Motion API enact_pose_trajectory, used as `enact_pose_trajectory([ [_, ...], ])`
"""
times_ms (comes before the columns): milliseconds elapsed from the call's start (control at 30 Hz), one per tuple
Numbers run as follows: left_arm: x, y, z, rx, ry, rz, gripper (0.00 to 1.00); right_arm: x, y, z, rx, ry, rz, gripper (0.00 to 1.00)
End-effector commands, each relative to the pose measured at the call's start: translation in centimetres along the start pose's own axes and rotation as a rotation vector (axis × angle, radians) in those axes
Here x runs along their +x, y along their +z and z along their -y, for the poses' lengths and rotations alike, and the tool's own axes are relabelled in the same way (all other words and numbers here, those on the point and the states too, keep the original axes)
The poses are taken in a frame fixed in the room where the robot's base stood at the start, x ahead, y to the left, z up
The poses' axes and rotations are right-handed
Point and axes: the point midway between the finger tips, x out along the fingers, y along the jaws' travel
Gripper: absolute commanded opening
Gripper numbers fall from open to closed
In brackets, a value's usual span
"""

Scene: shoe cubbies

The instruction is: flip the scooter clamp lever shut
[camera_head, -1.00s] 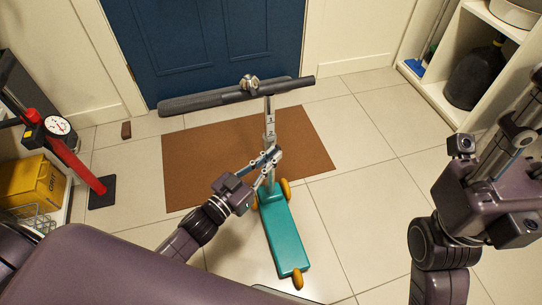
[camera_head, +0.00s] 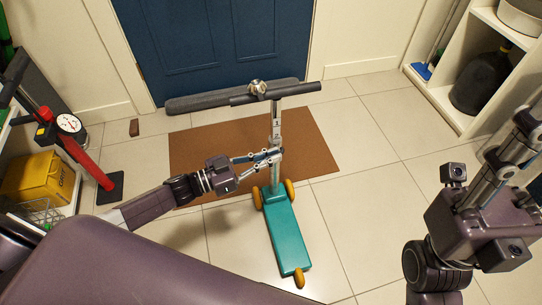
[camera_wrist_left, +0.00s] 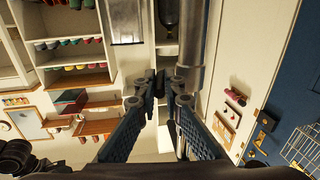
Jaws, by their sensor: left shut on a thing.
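The scooter stands on the tile and mat, with a teal deck (camera_head: 286,236), orange wheels, a grey stem (camera_head: 276,125) and a black handlebar (camera_head: 292,90). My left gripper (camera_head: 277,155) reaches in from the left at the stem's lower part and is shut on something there. The clamp lever is too small and covered by the fingers to make out clearly. In the left wrist view, the fingertips (camera_wrist_left: 160,82) come close together beside the grey tube of the stem (camera_wrist_left: 202,35). My right gripper (camera_head: 505,165) is raised at the right, away from the scooter; its fingertips are unclear.
A brown mat (camera_head: 215,146) lies before the blue door (camera_head: 215,45), with a dark roll (camera_head: 200,101) along its foot. A red pump (camera_head: 85,150) and yellow box (camera_head: 38,179) are at left. White cubbies (camera_head: 445,92) stand at right. Floor right of the scooter is clear.

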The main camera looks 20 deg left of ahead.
Motion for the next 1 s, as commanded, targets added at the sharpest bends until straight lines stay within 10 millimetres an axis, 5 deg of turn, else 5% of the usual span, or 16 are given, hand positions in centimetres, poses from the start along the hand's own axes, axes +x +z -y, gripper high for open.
enact_pose_trajectory([
  [133, 0.0, 0.1, 0.0, 0.001, 0.000, 0.001, 0.16, 0.0, 0.0, 0.0, 0.000, 0.000, 0.000, 0.35],
  [700, 0.1, -0.1, -0.2, 0.000, -0.013, -0.003, 0.16, 0.1, 0.0, 0.0, 0.000, 0.002, 0.002, 0.35],
  [1000, 0.5, 0.1, -1.2, -0.009, -0.182, -0.011, 0.16, 0.1, 0.0, 0.0, 0.000, 0.001, 0.002, 0.35],
])
